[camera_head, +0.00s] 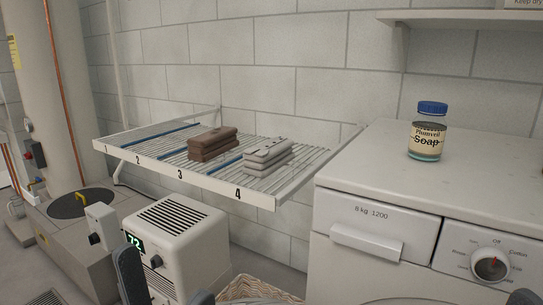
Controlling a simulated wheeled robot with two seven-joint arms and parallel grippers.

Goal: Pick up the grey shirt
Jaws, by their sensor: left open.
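The grey shirt (267,156) lies folded on the white wire shelf (212,181), in the section marked 4 at its right end. My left gripper (166,287) is at the bottom edge, open and empty, in front of the shelf and lower in the picture than the shirt. Its lower part is cut off by the frame. A small dark tip at the bottom right corner looks like part of my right gripper (523,297); its jaws cannot be made out.
A folded brown garment (212,143) lies in section 3, just left of the shirt. Blue dividers cross the shelf. A white heater-like unit (178,237) and wicker basket (255,290) stand below. A washing machine (395,180) with a soap jar (428,131) is right.

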